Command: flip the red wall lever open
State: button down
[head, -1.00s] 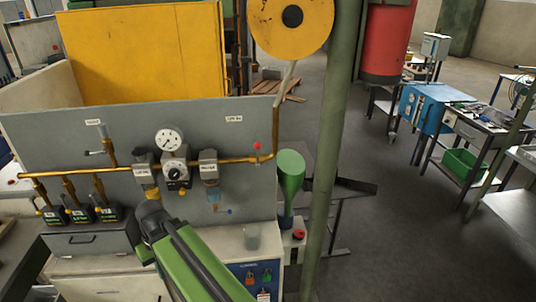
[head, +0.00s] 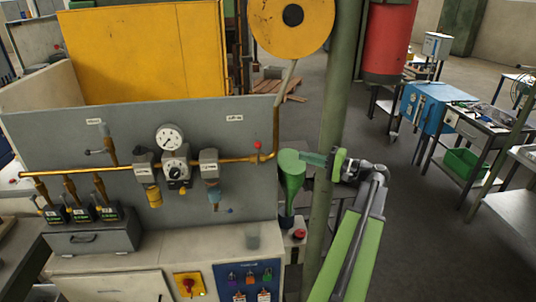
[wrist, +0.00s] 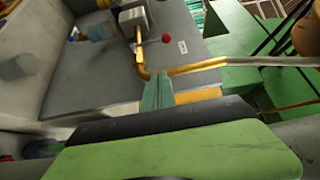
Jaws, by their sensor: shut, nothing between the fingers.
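The red wall lever (head: 258,146) is a small red ball on a short stem above the brass pipe, near the right end of the grey panel. In the head view its stem looks upright. In the wrist view the red ball (wrist: 166,38) is in clear sight, above the pipe bend. My gripper (head: 304,159) is right of the panel edge, pointing left, with its fingers together and empty. In the wrist view the closed fingertips (wrist: 157,90) stick up below the pipe bend, apart from the lever.
A green funnel-shaped vessel (head: 291,180) stands just beyond the panel's right edge, overlapping my gripper's tip in the head view. A green post (head: 338,80) rises behind my arm. Gauges and regulators (head: 176,160) line the brass pipe (head: 232,160) left of the lever.

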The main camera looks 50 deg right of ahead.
jog(key=shift+w+a, duration=0.1)
jog(key=shift+w, duration=0.05)
send_near(258, 154)
jog(key=w+d, duration=0.3)
jog(key=w, duration=0.1)
jog(key=shift+w+a+r, duration=0.2)
jog(key=shift+w+a, duration=0.5)
jog(key=shift+a, duration=0.15)
jog(key=shift+w+a+r, duration=0.25)
jog(key=shift+w+a, duration=0.4)
jog(key=shift+a, duration=0.2)
